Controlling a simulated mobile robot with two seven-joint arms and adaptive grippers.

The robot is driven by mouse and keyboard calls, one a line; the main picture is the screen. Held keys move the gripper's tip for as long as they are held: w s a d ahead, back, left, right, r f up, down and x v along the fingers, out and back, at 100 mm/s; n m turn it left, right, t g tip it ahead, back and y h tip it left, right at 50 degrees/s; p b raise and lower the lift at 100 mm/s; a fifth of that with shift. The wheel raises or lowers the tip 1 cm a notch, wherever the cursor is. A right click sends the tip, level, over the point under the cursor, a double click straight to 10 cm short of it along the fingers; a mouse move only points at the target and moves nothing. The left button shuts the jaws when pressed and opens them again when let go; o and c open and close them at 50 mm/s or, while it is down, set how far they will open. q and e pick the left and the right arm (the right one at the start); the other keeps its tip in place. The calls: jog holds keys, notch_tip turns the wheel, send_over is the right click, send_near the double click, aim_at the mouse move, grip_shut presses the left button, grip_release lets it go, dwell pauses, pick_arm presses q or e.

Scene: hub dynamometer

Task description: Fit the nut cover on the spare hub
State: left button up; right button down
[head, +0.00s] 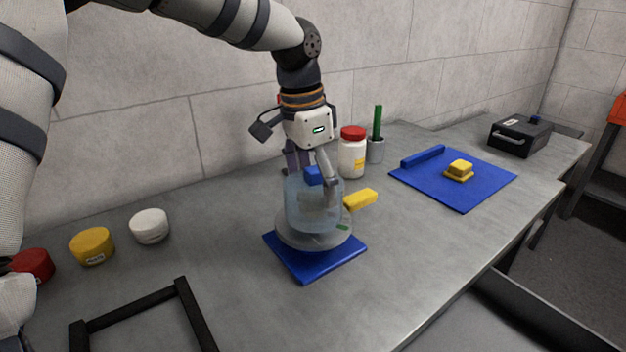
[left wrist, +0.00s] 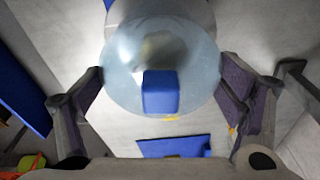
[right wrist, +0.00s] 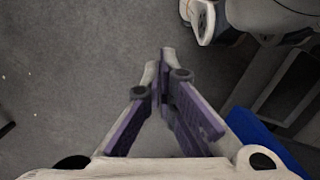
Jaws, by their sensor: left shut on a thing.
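The nut cover (head: 298,212) is a translucent pale-blue cup with a solid blue block on top. My left gripper (head: 312,184) comes down on it from above and is shut on it. The cover also shows between the fingers in the left wrist view (left wrist: 125,75). The spare hub (head: 285,238) is a grey round flange on a blue mat (head: 312,272). The cover stands upright over its middle; whether it is fully seated cannot be told. My right gripper (right wrist: 160,65) is shut and empty above the floor, and is not identifiable in the head view.
A yellow block (head: 361,199) lies close right of the cover. Behind stand a red-lidded jar (head: 352,160) and a grey cup (head: 376,151). Red, yellow (head: 92,246) and white caps line the left. A black frame (head: 135,308) lies in front. The front right bench is clear.

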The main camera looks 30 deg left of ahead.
aim_at(306, 184)
pick_arm(q)
jog(key=shift+f, duration=0.55)
jog(key=o, duration=0.9)
jog(key=shift+f, duration=0.1)
jog(key=shift+s+a+r, duration=0.15)
jog(key=shift+s+r, duration=0.05)
jog(key=shift+r, duration=1.65)
jog(key=shift+s+a+r, duration=0.1)
jog(key=shift+s+r, duration=0.1)
jog(key=shift+r, duration=1.6)
jog(key=shift+s+a+r, duration=0.15)
jog(key=shift+s+r, duration=0.05)
jog(key=shift+r, duration=1.65)
